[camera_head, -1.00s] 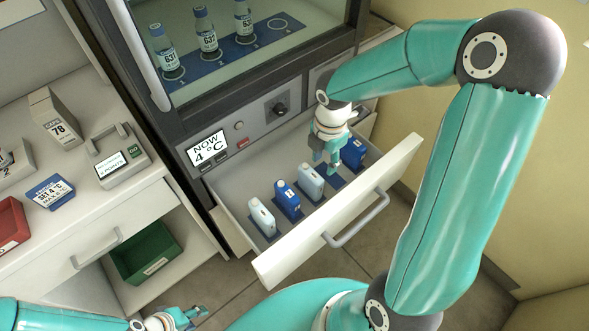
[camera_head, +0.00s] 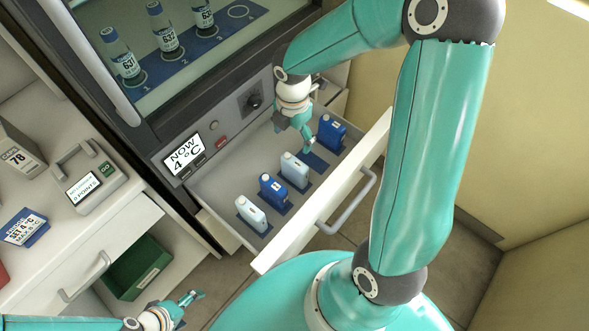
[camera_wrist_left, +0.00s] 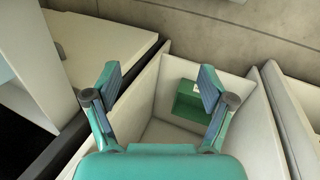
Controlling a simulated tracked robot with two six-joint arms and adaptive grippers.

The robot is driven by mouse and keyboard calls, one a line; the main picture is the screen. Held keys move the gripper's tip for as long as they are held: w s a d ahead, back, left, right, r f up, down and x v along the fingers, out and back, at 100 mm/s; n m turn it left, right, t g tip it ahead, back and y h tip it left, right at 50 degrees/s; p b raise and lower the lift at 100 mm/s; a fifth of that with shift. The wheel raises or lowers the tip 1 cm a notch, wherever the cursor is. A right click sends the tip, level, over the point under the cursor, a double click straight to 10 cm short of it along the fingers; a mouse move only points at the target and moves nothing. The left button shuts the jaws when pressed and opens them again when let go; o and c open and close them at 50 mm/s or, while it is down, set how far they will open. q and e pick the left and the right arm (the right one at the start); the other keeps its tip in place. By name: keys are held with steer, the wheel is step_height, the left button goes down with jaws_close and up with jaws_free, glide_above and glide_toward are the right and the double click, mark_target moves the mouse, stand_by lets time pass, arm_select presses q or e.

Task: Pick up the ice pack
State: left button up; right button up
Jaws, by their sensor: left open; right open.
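Upright ice packs stand in a row in the open drawer (camera_head: 216,186): a white one (camera_head: 251,214) at the near left, a blue one (camera_head: 274,193), another white one (camera_head: 294,171) and another blue one (camera_head: 332,132) at the far right. My right gripper (camera_head: 299,136) is open, pointing down over the drawer behind the gap between the far white and far blue packs. Its fingers look empty, and their exact height is unclear. My left gripper (camera_head: 190,301) is open and empty, low at the bottom left; it also shows in the left wrist view (camera_wrist_left: 156,88).
The drawer front (camera_head: 330,196) and its handle (camera_head: 348,205) stand out on the near side. A display cabinet with vials (camera_head: 168,39) is above. The left counter (camera_head: 110,225) holds labelled boxes. A green bin (camera_head: 138,270) sits below it.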

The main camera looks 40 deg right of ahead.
mark_target(294, 163)
arm_select(q)
steer(key=shift+o, duration=0.8)
step_height(294, 163, down, 2)
steer(key=shift+b, duration=1)
arm_select(e)
steer(key=shift+o, duration=0.8)
step_height(294, 163, down, 11)
steer(key=shift+r, duration=0.1)
steer(key=shift+w+d+f+b, duration=0.1)
steer(key=shift+f+b, duration=0.1)
steer(key=shift+f, duration=0.75)
steer(key=shift+s+d+f+b, duration=0.1)
steer(key=shift+f+b, duration=0.05)
steer(key=shift+f, duration=0.8)
steer(key=shift+w+d+f+b, duration=0.1)
steer(key=shift+f+b, duration=0.1)
steer(key=shift+f, duration=0.75)
arm_select(q)
steer(key=shift+f, duration=0.55)
arm_select(e)
steer(key=c, duration=1.1)
